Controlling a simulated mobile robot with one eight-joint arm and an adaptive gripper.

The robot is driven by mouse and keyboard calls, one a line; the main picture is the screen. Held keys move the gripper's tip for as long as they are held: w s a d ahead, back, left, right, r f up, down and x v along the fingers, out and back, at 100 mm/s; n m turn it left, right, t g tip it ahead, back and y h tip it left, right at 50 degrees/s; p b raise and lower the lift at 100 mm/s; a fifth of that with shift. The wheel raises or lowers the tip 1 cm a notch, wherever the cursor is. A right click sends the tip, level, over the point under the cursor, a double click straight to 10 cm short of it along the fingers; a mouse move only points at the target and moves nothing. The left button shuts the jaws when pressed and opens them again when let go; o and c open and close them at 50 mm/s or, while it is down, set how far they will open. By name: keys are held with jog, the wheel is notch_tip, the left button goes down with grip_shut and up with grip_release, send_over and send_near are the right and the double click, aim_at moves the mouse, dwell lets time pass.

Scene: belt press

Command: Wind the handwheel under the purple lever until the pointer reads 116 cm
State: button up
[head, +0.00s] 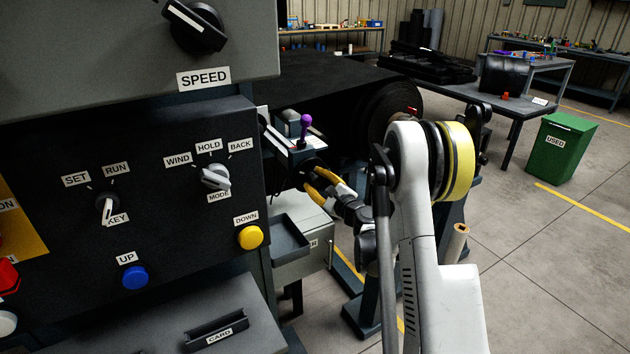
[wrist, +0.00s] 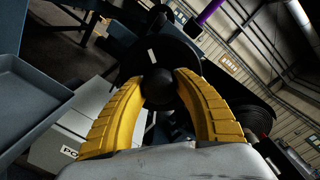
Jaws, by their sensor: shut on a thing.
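The purple lever (head: 305,125) stands upright on a grey block at the side of the machine. It also shows in the wrist view (wrist: 210,11), at the top. The black handwheel (head: 311,166) is below the lever, partly hidden by my gripper. In the wrist view the handwheel (wrist: 153,45) is a dark disc with a short white mark. My gripper (head: 314,182) has its yellow fingers at the wheel. In the wrist view my gripper (wrist: 160,82) is shut on the wheel's round black knob (wrist: 159,90). I cannot make out a pointer or reading.
The dark control panel (head: 150,190) with its knobs and buttons fills the left. A grey tray (head: 275,240) sits just below the wheel. A large black roll (head: 385,108) lies behind my arm. A green bin (head: 560,147) stands right, with clear floor around it.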

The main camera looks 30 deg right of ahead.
jog(key=n, duration=1.4)
jog(key=shift+n+h, duration=0.3)
jog(key=shift+n, duration=0.1)
jog(key=shift+r, duration=0.1)
jog(key=o, duration=1.2)
jog(key=shift+w, duration=0.1)
